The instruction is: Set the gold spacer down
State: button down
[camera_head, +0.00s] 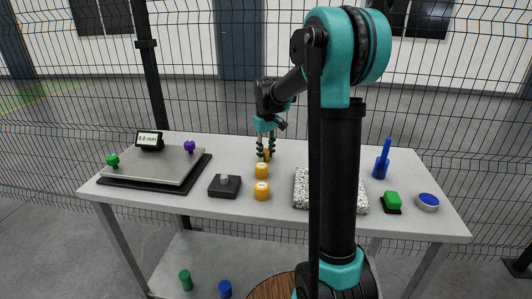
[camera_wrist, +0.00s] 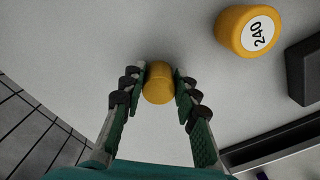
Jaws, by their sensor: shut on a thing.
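My gripper (camera_head: 265,152) is over the middle of the grey table, behind the two labelled gold cylinders. It is shut on the gold spacer (camera_wrist: 158,84), a small gold cylinder between the fingertips. The spacer also shows as a gold patch (camera_head: 267,155) between the fingers in the head view. The fingers partly hide it there. I cannot tell whether its underside touches the table. The grey tabletop (camera_wrist: 150,30) around it is bare.
Two gold cylinders with white labels (camera_head: 261,170) (camera_head: 262,191) stand just in front; one reads 240 in the wrist view (camera_wrist: 249,31). A black block (camera_head: 225,186) and a measuring plate (camera_head: 155,165) are left.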

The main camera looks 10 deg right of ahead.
jog(key=c, duration=1.1)
grip_release()
jog(key=shift+c, duration=0.2)
